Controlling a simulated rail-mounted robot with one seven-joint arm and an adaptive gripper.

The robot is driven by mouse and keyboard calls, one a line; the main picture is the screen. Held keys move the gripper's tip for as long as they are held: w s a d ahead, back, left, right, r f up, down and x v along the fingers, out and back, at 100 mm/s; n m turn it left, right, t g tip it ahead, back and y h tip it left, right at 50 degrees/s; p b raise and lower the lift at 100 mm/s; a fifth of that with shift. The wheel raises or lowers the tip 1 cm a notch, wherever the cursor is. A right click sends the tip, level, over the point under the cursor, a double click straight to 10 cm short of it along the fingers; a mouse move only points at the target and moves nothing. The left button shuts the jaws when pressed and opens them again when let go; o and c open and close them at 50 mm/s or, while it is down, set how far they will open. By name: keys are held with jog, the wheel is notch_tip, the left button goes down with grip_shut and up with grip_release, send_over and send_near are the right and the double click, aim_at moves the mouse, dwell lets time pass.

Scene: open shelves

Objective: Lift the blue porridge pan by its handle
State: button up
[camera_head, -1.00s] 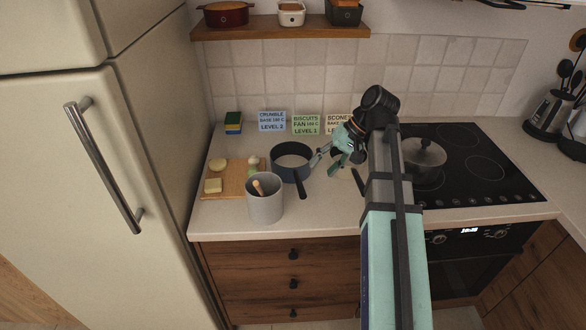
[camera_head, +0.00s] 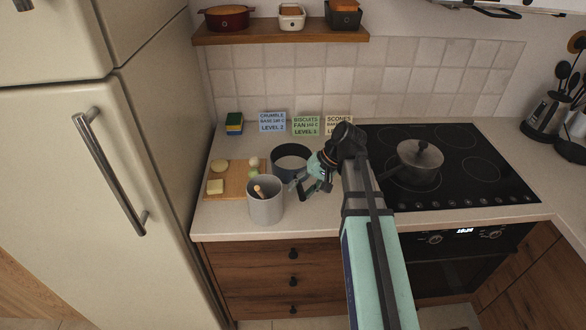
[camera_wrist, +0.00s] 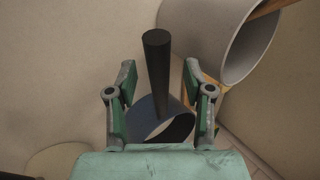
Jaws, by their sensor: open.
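The blue pan (camera_head: 278,168) stands on the counter, left of the hob, with its front right side and handle mostly hidden by my gripper (camera_head: 298,188). In the wrist view the pan's blue wall (camera_wrist: 145,110) shows beyond the fingers. Its black handle (camera_wrist: 158,75) points up the picture. My gripper (camera_wrist: 159,72) is open, with one finger on each side of the handle and a visible gap on both sides. No contact with the handle shows.
A grey utensil pot (camera_head: 265,205) with a wooden tool stands close left of my gripper; it also shows in the wrist view (camera_wrist: 222,35). A cutting board (camera_head: 230,188) with food lies further left. A lidded pot (camera_head: 419,165) is on the hob (camera_head: 465,190).

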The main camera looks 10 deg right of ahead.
jog(key=shift+a+f, duration=0.25)
jog(key=shift+f, duration=0.2)
grip_shut()
jog(key=shift+w+r, duration=0.1)
jog(key=shift+r, duration=0.1)
